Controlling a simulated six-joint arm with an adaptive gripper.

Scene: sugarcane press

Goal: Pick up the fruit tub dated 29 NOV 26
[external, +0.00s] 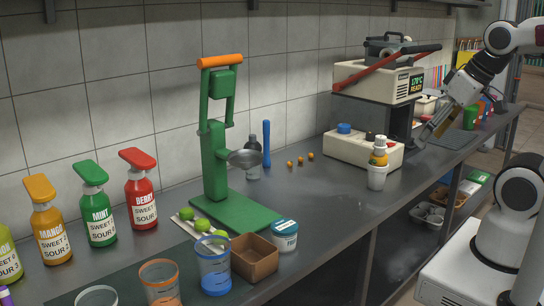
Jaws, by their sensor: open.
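A small white tub (285,238) with a teal lid and a printed label stands on the grey counter, right of the brown box. Its label is too small to read a date from. My gripper (427,135) is open at the far right part of the counter, pointing down and left beside the press machine. It is well away from the tub, and nothing shows between its fingers. Its fingertips are small and partly hard to make out.
A green press (217,160) stands behind the tub, with limes (203,225) at its base. A brown box (253,257) and a blue-banded cup (214,266) stand close left. A white cup (376,180) holds an orange bottle. Counter between tub and cup is clear.

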